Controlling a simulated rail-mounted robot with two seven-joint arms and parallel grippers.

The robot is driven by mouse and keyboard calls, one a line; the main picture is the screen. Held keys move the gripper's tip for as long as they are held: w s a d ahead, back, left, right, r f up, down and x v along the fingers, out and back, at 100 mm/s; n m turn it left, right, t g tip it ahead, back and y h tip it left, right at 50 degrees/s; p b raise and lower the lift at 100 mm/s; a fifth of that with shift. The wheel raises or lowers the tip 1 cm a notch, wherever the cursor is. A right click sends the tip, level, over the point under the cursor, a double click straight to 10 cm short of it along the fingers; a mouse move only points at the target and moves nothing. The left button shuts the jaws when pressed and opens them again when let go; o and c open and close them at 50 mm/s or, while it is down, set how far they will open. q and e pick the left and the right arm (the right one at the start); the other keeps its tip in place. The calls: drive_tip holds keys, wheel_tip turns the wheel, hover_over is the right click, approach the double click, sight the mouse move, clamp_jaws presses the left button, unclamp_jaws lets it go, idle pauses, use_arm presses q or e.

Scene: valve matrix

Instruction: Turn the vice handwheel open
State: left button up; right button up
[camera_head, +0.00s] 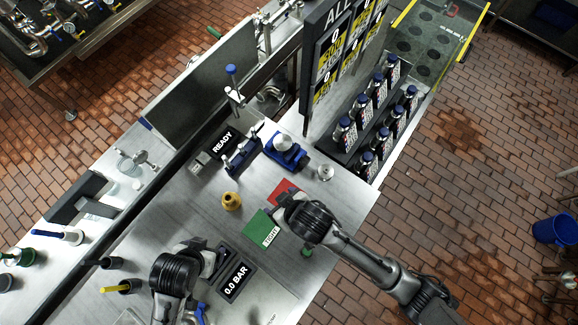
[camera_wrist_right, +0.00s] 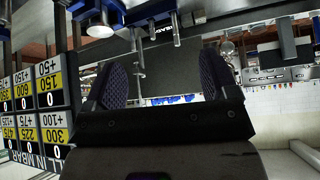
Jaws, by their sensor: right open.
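The blue vice (camera_head: 285,152) stands on the steel bench, with a round silver piece on top. A small silver disc (camera_head: 325,173), apparently its handwheel, sits just to its right; a silver disc also shows at the top of the right wrist view (camera_wrist_right: 100,30). My right gripper (camera_head: 283,207) is over the red and green pads, apart from the vice and disc. In the right wrist view its two padded fingers (camera_wrist_right: 163,85) are apart with nothing between them. My left gripper (camera_head: 212,262) is low by the pressure display; its fingertips are hard to make out.
A second blue fixture (camera_head: 242,157) with silver rods stands left of the vice. A brass fitting (camera_head: 231,201) stands on the bench. The READY display (camera_head: 222,142) and 0.0 BAR display (camera_head: 236,281) lie nearby. A rack of bottles (camera_head: 345,132) and a score board (camera_head: 335,55) stand behind.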

drive_tip(key=shift+s+d+r+m, duration=0.2)
drive_tip(key=shift+d+r+m, duration=0.05)
drive_tip(key=shift+d, duration=0.25)
drive_tip(key=shift+s+d+r+m, duration=0.15)
drive_tip(key=shift+d+r+m, duration=0.1)
drive_tip(key=shift+d, duration=0.2)
